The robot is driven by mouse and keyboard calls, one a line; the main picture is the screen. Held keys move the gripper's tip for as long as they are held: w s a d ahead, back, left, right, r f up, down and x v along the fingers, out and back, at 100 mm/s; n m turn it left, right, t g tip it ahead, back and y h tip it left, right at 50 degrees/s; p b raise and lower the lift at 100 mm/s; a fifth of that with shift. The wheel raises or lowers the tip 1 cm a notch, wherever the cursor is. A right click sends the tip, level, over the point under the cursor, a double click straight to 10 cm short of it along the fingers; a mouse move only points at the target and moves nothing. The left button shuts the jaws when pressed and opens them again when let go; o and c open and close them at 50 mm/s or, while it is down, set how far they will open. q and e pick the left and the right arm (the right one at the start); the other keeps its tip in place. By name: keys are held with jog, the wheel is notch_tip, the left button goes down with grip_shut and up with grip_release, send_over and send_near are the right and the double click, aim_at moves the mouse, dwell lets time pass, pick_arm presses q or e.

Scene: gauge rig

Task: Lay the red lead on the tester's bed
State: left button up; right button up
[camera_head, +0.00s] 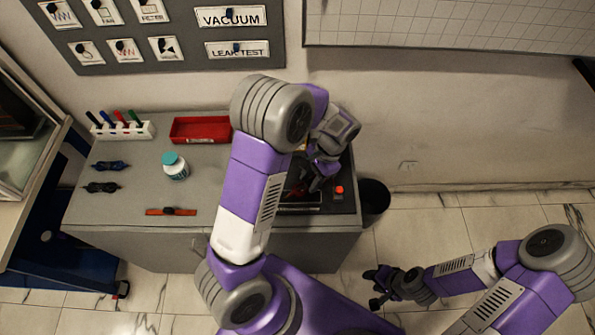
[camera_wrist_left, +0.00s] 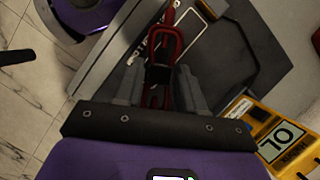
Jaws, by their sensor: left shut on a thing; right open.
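The red lead (camera_wrist_left: 165,45) is a looped red cable with a dark band; in the left wrist view it sits between the fingers of my left gripper (camera_wrist_left: 158,90), which is shut on it. In the head view my left gripper (camera_head: 316,183) is over the dark tester (camera_head: 345,205) at the table's right end, and a bit of red shows beside it. The tester's bed (camera_wrist_left: 235,50) appears in the wrist view as a dark plate with a pale outline. I cannot tell whether the lead touches it. My right gripper (camera_head: 378,287) is open and empty, out over the floor.
A red button (camera_head: 340,189) is on the tester. A yellow meter reading OL (camera_wrist_left: 285,140) is close by. A red tray (camera_head: 200,130), a pen rack (camera_head: 123,130), a white jar with teal lid (camera_head: 175,166) and a red-orange bar (camera_head: 171,211) stand further left. A dark bin (camera_head: 374,198) is at right.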

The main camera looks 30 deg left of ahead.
pick_arm(q)
jog(key=m, duration=0.1)
jog(key=a+m, duration=0.1)
jog(key=s+m+t+y, duration=0.1)
jog(key=m, duration=0.1)
jog(key=shift+a+r, duration=0.2)
jog(key=shift+r, duration=0.1)
jog(key=shift+s+a+m+y, duration=0.1)
jog(key=shift+a+m+y, duration=0.2)
jog(key=shift+m, duration=0.7)
jog(key=shift+f+b, duration=1.85)
jog(key=shift+f, duration=0.35)
jog(key=shift+f, duration=0.15)
jog(key=shift+f+b, duration=1.4)
jog(key=shift+f, duration=0.5)
jog(key=shift+f, duration=0.15)
